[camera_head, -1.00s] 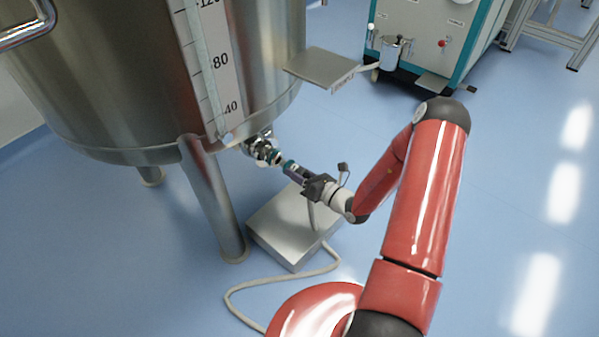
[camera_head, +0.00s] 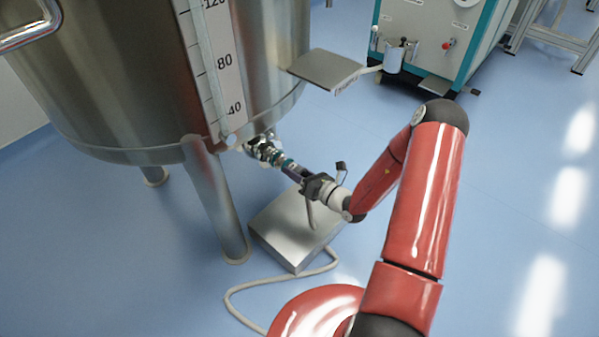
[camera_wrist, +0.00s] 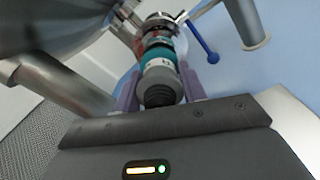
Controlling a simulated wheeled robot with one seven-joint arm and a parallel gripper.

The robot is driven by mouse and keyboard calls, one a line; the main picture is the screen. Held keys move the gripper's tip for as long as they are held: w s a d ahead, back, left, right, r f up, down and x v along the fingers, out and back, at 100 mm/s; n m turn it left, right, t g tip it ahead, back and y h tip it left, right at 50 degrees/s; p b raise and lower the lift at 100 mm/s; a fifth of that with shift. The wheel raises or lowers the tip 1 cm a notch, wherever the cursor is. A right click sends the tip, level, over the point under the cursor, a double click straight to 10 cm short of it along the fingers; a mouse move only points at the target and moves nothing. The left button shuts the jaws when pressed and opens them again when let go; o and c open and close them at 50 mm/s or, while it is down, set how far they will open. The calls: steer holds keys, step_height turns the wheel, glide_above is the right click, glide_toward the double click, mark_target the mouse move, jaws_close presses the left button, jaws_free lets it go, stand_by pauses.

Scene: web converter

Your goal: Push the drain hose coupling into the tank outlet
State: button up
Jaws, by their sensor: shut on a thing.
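The drain hose coupling (camera_head: 286,163) is a short teal and silver piece with a dark ribbed end, clear in the wrist view (camera_wrist: 158,74). My gripper (camera_head: 298,173) is shut on it, with one purple finger on each side (camera_wrist: 160,92). The coupling's far end is at the mouth of the shiny metal tank outlet (camera_head: 263,149), roughly in line with it. The outlet shows beyond it in the wrist view (camera_wrist: 157,22). How deep the coupling sits in the outlet I cannot tell.
The steel tank (camera_head: 120,90) stands on legs, one leg (camera_head: 218,205) close left of the outlet. A blue valve handle (camera_wrist: 203,40) sticks out beside the outlet. A metal box (camera_head: 290,235) with a cable lies below my gripper. A flat metal plate (camera_head: 325,67) is behind.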

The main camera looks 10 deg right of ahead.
steer(key=shift+x, duration=1.1)
stand_by(0.4)
steer(key=o, duration=1.3)
steer(key=shift+s+d, duration=0.1)
steer(key=v, duration=0.7)
steer(key=shift+s+d, duration=0.2)
